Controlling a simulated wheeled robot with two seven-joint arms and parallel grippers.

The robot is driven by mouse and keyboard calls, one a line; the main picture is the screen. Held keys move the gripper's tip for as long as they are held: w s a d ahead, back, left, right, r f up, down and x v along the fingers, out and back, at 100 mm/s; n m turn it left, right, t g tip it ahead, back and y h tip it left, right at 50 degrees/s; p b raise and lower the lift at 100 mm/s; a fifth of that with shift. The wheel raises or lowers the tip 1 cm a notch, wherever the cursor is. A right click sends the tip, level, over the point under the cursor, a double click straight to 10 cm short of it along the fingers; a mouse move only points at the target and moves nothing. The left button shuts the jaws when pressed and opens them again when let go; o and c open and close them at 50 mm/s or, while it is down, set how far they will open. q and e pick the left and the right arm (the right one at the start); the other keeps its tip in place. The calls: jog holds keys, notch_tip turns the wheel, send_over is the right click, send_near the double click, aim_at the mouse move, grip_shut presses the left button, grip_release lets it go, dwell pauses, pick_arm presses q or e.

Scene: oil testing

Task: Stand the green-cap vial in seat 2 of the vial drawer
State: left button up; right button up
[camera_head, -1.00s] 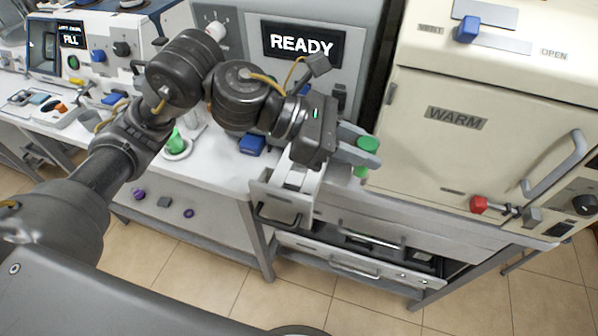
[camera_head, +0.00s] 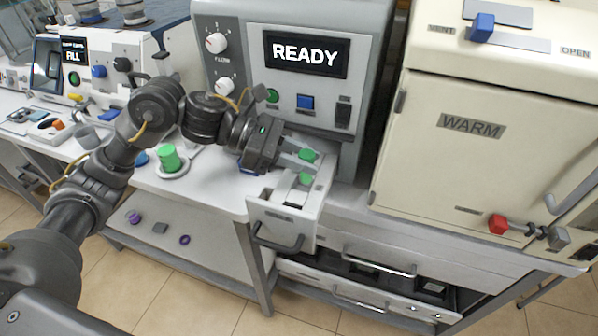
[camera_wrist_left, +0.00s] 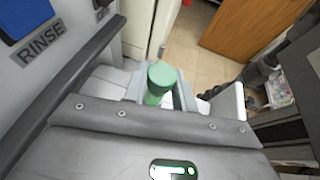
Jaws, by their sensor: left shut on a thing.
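My left gripper (camera_head: 306,167) is shut on the green-cap vial (camera_head: 308,154), with the cap above the fingers and green showing below them. The vial looks roughly upright. In the left wrist view the green cap (camera_wrist_left: 162,74) stands between the two fingers. The vial drawer (camera_head: 283,228) is pulled out below the READY panel, and the gripper and vial are over it in the head view. The seats are hidden or too small to make out, and I cannot tell the vial's height above them. My right gripper is not in view.
A green piece (camera_head: 169,158) stands on a round white dish (camera_head: 172,172) on the bench to the left. The grey READY machine (camera_head: 365,60) rises behind the drawer. The cream WARM cabinet (camera_head: 440,165) with a red-knobbed lever (camera_head: 497,224) stands to the right.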

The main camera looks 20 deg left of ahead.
aim_at(301, 173)
pick_arm(q)
jog(key=shift+w+a+f, duration=0.1)
jog(key=shift+a+f, duration=0.05)
jog(key=shift+f, duration=0.8)
jog(key=shift+w+a+f, duration=0.1)
jog(key=shift+a+f, duration=0.05)
jog(key=shift+f, duration=0.8)
jog(key=shift+b, duration=0.3)
jog(key=shift+f, duration=0.25)
jog(key=o, duration=1)
jog(key=shift+r, duration=0.1)
jog(key=shift+c, duration=0.2)
